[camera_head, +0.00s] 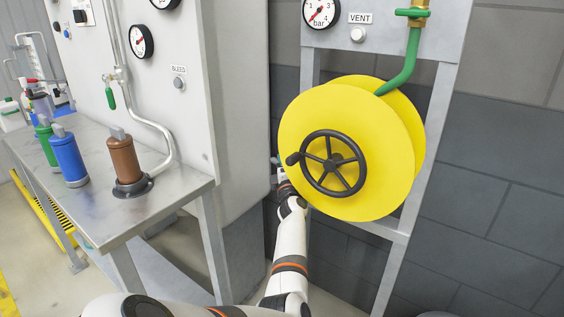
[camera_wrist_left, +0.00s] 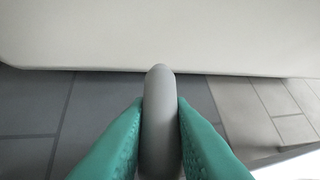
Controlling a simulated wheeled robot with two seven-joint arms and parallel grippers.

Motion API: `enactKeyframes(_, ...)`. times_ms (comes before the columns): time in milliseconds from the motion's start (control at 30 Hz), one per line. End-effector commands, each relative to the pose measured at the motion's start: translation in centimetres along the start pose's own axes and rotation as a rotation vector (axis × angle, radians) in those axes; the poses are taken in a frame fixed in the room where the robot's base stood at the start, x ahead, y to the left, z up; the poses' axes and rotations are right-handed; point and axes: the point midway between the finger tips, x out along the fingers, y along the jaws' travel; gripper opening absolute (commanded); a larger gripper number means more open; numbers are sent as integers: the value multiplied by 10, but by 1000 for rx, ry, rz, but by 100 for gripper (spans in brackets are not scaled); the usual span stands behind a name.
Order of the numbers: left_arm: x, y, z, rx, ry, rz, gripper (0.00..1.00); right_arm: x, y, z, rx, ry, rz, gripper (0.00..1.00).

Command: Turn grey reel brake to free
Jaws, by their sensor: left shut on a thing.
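The yellow reel (camera_head: 365,110) with a dark handwheel (camera_head: 333,162) is mounted on a grey frame right of centre in the head view. My left arm reaches up to the reel's left edge. My left gripper (camera_head: 279,165) is there, small and partly hidden beside the reel. In the left wrist view, its two green fingers (camera_wrist_left: 160,135) are shut on a rounded grey lever (camera_wrist_left: 159,100), which looks like the grey reel brake. The lever points away from the wrist, its end standing beyond the fingertips. I cannot make out the brake's setting. My right gripper is not in view.
A green hose (camera_head: 404,72) runs from a brass valve down to the reel. A metal bench (camera_head: 105,215) with brown (camera_head: 124,160), blue (camera_head: 68,158) and green bottles stands left. A pale cabinet (camera_head: 235,130) stands close left of the reel.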

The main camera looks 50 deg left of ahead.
Motion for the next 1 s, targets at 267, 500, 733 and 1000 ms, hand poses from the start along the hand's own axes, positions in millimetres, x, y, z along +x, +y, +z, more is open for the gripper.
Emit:
enactKeyframes(267,-1,2,-1,-3,2,6,0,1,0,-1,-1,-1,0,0)
enactKeyframes(500,-1,2,0,-3,1,5,35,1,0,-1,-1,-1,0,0)
enactKeyframes(733,0,1,0,-2,0,3,41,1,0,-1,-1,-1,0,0)
enactKeyframes(1000,0,2,0,44,12,-43,41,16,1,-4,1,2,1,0)
